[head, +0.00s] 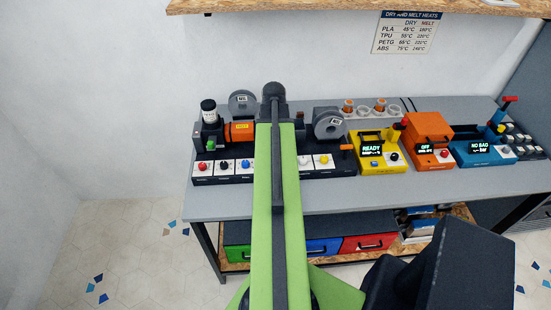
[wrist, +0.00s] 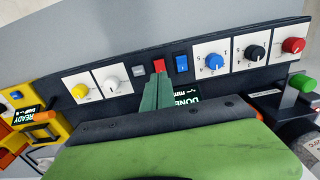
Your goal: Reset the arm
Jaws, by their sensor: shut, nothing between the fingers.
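My arm reaches out over the bench (head: 335,205) in the head view, its green link running up the middle. My gripper is hidden behind the arm there. In the wrist view my gripper (wrist: 158,78) is shut and empty, its green fingers together. The fingertips are at the red button (wrist: 159,65) on the dark control panel (wrist: 205,62); I cannot tell whether they touch it. A display (wrist: 186,96) reading DONE is partly covered by the fingers.
The panel's knobs, including a red one (wrist: 294,46) and a yellow one (wrist: 80,91), are close by. A yellow unit (head: 378,152) reading READY, an orange box (head: 428,133) and a blue unit (head: 480,150) stand at right. A shelf (head: 300,7) hangs above.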

